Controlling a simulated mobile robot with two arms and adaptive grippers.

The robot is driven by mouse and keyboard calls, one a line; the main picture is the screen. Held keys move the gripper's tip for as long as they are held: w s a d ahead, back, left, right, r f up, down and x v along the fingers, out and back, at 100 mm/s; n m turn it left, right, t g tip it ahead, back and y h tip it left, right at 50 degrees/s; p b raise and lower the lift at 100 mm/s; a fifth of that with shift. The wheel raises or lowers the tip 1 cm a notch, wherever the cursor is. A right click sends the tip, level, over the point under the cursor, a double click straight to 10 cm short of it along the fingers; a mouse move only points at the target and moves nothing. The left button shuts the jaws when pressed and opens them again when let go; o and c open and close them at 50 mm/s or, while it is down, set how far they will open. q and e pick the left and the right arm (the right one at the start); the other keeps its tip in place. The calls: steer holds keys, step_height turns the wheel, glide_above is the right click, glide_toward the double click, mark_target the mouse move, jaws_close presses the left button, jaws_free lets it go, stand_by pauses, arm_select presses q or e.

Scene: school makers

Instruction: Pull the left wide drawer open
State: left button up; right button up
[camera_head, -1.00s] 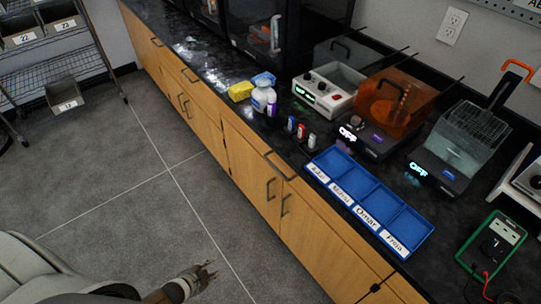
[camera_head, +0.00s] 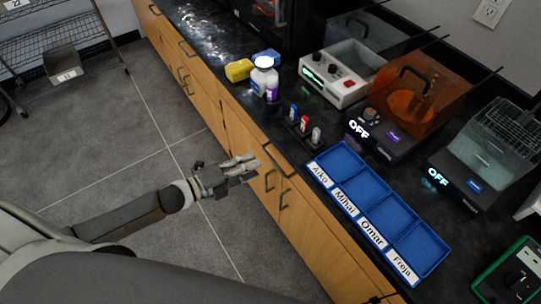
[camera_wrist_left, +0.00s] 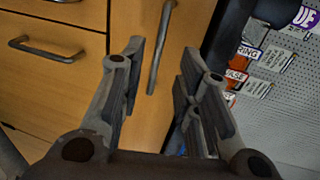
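The wooden cabinet front runs under the black counter. A wide drawer (camera_head: 247,131) with a dark bar handle (camera_head: 287,168) lies just under the counter edge, above a pair of doors; it looks shut. Another drawer handle (camera_head: 187,48) shows further up-left. My right gripper is not in view.
Below the drawer are two door handles (camera_head: 270,181). On the counter stand a blue tray (camera_head: 400,238) with name labels, several small bottles, a white bottle (camera_head: 264,78), a yellow sponge (camera_head: 238,70) and lab devices. The grey floor (camera_head: 110,140) left of the cabinet is clear.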

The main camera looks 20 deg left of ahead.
mark_target(271, 157)
arm_select(q)
steer(key=x, duration=0.8)
steer(key=shift+w, duration=0.1)
jaws_close()
